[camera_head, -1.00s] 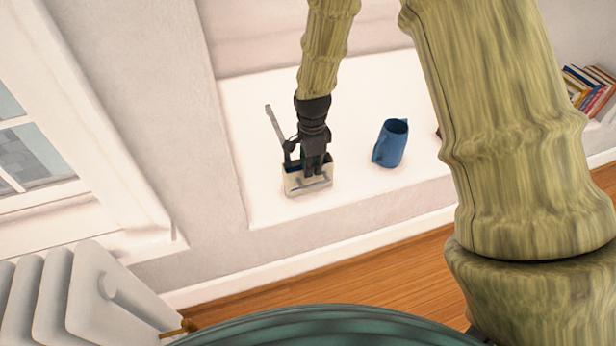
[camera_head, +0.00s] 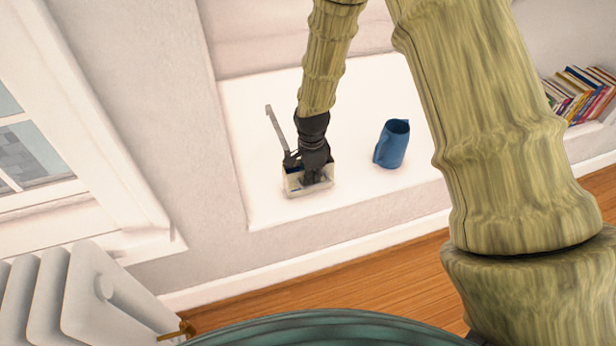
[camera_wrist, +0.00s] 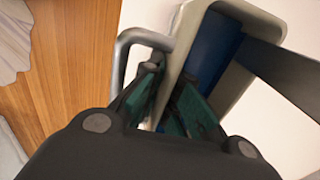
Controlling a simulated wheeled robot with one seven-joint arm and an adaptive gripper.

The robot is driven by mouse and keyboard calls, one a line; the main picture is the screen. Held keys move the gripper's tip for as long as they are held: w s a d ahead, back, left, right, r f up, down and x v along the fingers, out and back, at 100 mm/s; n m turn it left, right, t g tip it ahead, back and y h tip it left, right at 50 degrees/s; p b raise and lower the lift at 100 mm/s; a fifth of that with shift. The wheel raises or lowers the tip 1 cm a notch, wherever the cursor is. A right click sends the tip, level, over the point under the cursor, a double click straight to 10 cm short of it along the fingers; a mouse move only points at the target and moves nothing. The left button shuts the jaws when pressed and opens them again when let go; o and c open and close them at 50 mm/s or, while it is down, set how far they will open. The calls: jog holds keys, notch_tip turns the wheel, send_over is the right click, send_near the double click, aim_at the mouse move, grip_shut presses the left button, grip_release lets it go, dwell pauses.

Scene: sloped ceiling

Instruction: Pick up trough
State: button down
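The trough (camera_head: 294,186) is a small cream-coloured box with a blue inside, near the front edge of a white ledge. A long grey bar (camera_head: 275,128) rises from its left side in the head view. My gripper (camera_head: 316,182) is down at the trough and hides part of it. In the wrist view, the trough's pale rim (camera_wrist: 172,72) runs between the fingers of my gripper (camera_wrist: 168,85). One finger is on the outer side beside a grey loop (camera_wrist: 121,62), the other on the blue inner side. Whether both fingers press on the wall is unclear.
A blue pitcher (camera_head: 392,146) stands on the ledge (camera_head: 270,206), right of the trough. Books (camera_head: 582,95) are at the far right. A white radiator (camera_head: 75,295) and a window (camera_head: 40,150) are at the left. The ledge between trough and pitcher is clear.

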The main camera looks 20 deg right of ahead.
jog(key=shift+r, duration=0.1)
notch_tip(320, 180, up, 4)
jog(key=shift+f+p, duration=0.2)
jog(key=shift+p, duration=0.4)
jog(key=s+r+p, duration=0.1)
jog(key=s, duration=1.5)
jog(key=shift+d+r+p, duration=0.15)
jog(key=shift+d+p, duration=0.15)
